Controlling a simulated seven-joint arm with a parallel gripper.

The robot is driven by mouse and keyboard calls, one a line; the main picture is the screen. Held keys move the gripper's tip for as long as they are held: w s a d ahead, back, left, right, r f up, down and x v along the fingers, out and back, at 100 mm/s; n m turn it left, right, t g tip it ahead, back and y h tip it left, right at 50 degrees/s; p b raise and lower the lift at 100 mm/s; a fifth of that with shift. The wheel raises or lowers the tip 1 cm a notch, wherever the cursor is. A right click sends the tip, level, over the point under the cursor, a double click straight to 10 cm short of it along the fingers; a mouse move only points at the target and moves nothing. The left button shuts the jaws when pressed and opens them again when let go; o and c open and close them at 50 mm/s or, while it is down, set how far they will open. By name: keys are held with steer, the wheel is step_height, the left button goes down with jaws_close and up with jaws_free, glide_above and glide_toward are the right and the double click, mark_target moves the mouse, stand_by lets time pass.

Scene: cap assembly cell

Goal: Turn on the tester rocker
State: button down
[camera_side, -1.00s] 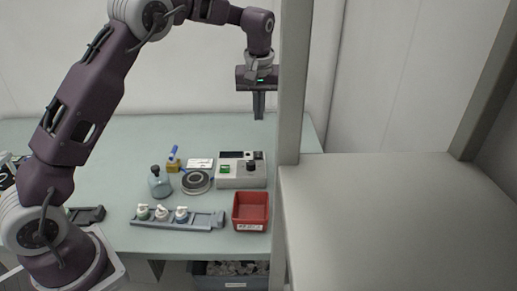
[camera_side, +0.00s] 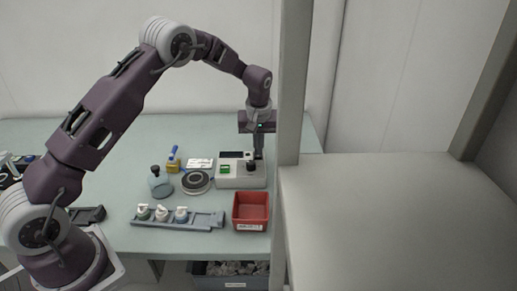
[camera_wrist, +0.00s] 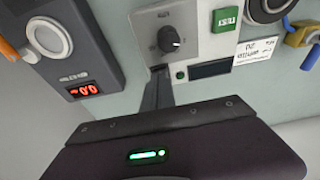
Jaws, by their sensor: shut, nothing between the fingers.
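The tester is a light grey box (camera_side: 226,181) at the back right of the bench. Its front carries a dark knob, a green button and a dark display, all clear in the wrist view, where the tester (camera_wrist: 200,45) fills the upper middle. A small green spot shows beside the display. My gripper (camera_side: 258,157) is shut and empty, pointing down at the tester's back right corner. In the wrist view my gripper's fingertips (camera_wrist: 160,72) overlap the panel edge beside the green spot. I cannot make out the rocker; the fingers may hide it. Contact cannot be told.
A dark grey device (camera_wrist: 97,58) with a red display stands close beside the tester. A red bin (camera_side: 251,223) sits in front. A grey post (camera_side: 291,90) blocks the right.

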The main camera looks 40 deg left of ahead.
steer(key=shift+f, duration=0.3)
steer(key=shift+s+d+f, duration=0.15)
steer(key=shift+f, duration=0.15)
steer(key=shift+w+a+r, duration=0.35)
steer(key=shift+w+a, duration=0.2)
